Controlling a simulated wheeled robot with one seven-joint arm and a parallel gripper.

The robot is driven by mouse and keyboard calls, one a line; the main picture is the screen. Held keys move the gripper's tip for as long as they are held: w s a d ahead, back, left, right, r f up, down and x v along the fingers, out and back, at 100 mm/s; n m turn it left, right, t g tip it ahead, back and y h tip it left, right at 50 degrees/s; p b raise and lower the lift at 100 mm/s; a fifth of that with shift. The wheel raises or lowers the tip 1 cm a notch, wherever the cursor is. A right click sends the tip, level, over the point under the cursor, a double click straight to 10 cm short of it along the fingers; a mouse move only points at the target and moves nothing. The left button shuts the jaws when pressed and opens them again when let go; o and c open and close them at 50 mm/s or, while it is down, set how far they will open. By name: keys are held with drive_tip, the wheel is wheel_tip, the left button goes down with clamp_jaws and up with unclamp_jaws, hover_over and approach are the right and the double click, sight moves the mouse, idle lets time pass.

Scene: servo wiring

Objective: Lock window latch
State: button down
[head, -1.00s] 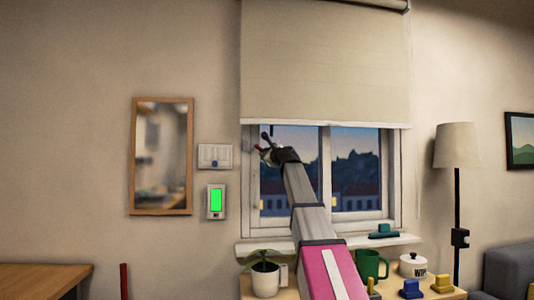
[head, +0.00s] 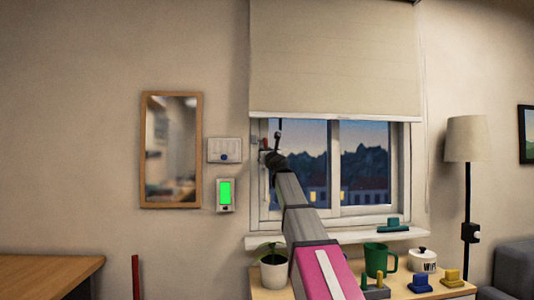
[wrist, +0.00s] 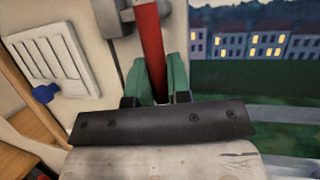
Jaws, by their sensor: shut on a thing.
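The window (head: 335,212) is in the head view, its upper part behind a blind. The latch's red handle (wrist: 151,40) stands nearly upright in the wrist view, below a grey mount (wrist: 143,14) on the window's left frame. My gripper (wrist: 154,78) has its green finger pads on both sides of the handle and is shut on it. In the head view my gripper (head: 271,152) is at the left edge of the window, small and dark. The handle's lower end is hidden behind my gripper's dark plate.
A white panel with a blue knob (wrist: 44,93) is on the wall left of the latch. Below the window, the sill (head: 350,238) and a table hold a potted plant (head: 273,268) and a green mug (head: 378,262).

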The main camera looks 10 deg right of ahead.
drive_tip(key=shift+a+m, duration=0.15)
drive_tip(key=shift+m, duration=0.35)
drive_tip(key=c, duration=1.1)
unclamp_jaws()
drive_tip(key=v, duration=1.1)
drive_tip(key=shift+a, duration=0.1)
